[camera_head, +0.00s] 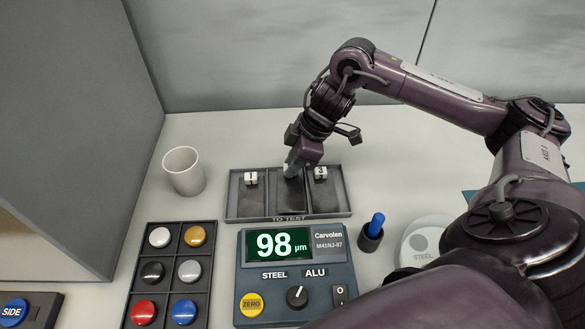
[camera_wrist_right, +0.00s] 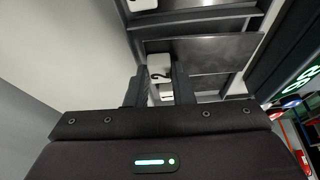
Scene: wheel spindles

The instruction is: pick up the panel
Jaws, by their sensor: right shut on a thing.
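The tray marked TO TEST (camera_head: 275,217) has three compartments, each with a dark panel. The left panel (camera_head: 249,201) and right panel (camera_head: 325,199) show white number tags, 1 and 3. My right gripper (camera_head: 291,170) reaches down at the back of the middle compartment and is shut on the middle panel (camera_head: 290,197) by its tag end. In the right wrist view the fingers (camera_wrist_right: 160,88) are on either side of a white tag (camera_wrist_right: 159,66), with the dark panel (camera_wrist_right: 212,54) beyond it. I cannot tell whether the panel is clear of the tray floor. My left gripper is out of view.
A gauge (camera_head: 295,255) reading 98 µm stands in front of the tray. A blue pen in a holder (camera_head: 371,238) and a STEEL disc (camera_head: 424,241) are to the right.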

